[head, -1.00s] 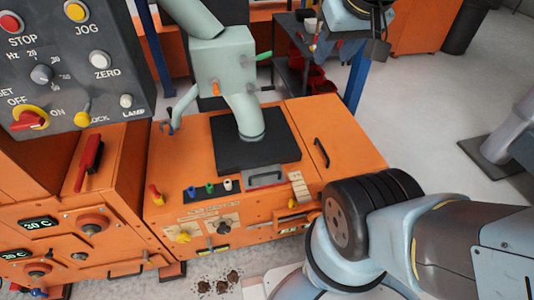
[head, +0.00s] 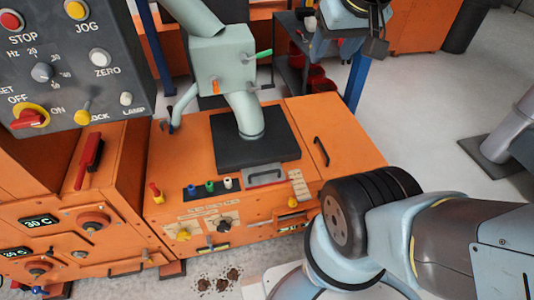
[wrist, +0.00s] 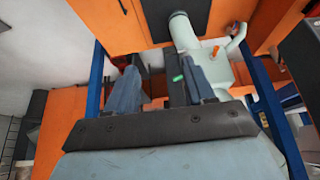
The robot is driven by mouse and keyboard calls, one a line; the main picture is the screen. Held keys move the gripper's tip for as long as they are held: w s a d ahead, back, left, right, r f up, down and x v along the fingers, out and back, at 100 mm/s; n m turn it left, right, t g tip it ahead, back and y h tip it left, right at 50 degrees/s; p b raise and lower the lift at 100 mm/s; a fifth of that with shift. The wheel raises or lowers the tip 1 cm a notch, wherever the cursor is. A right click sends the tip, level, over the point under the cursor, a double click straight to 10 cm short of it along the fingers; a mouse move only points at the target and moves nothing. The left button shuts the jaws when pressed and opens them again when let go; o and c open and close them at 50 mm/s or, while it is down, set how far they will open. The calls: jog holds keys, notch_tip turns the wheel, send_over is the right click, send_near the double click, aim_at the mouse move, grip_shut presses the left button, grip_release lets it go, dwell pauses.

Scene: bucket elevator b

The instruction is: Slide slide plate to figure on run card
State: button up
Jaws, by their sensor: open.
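In the head view, a grey metal plate with a dark handle (head: 265,176) lies on top of the orange machine, in front of the black square base; it looks like the slide plate. A pale strip with fine marks (head: 299,184) is beside its right end. A beige card-like label (head: 205,221) is on the machine front; its writing is too small to read, and I cannot tell whether it is the run card. In the wrist view, my gripper (wrist: 160,68) is open and empty, its two fingers apart, with the pale pipe and orange panels beyond it.
A pale green pipe box (head: 223,65) with green and orange handles stands on the black base (head: 256,148). A grey control panel (head: 75,60) is at upper left. My arm covers the lower right. Bare floor (head: 430,120) is to the right of the machine.

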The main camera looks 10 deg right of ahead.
jog(key=shift+c, duration=0.4)
jog(key=shift+w, duration=0.1)
jog(key=shift+c, duration=0.7)
jog(key=shift+w+f, duration=0.15)
jog(key=shift+w, duration=0.15)
jog(key=w+a+f+n+g, duration=0.35)
jog(key=w+f+n, duration=0.55)
jog(key=w+f, duration=0.7)
jog(key=a+f+n+g, duration=0.1)
jog(key=a+f+n, duration=0.1)
jog(key=f, duration=1)
jog(key=a+f+n+g, duration=0.1)
jog(key=f+n, duration=0.3)
jog(key=f, duration=0.9)
jog(key=w+a+f+n+g, duration=0.1)
jog(key=a+f+n+g, duration=0.1)
jog(key=f, duration=1.1)
jog(key=shift+w+a+f+n, duration=0.1)
jog(key=shift+a+f+n, duration=0.2)
jog(key=shift+n, duration=0.2)
jog(key=shift+r, duration=0.1)
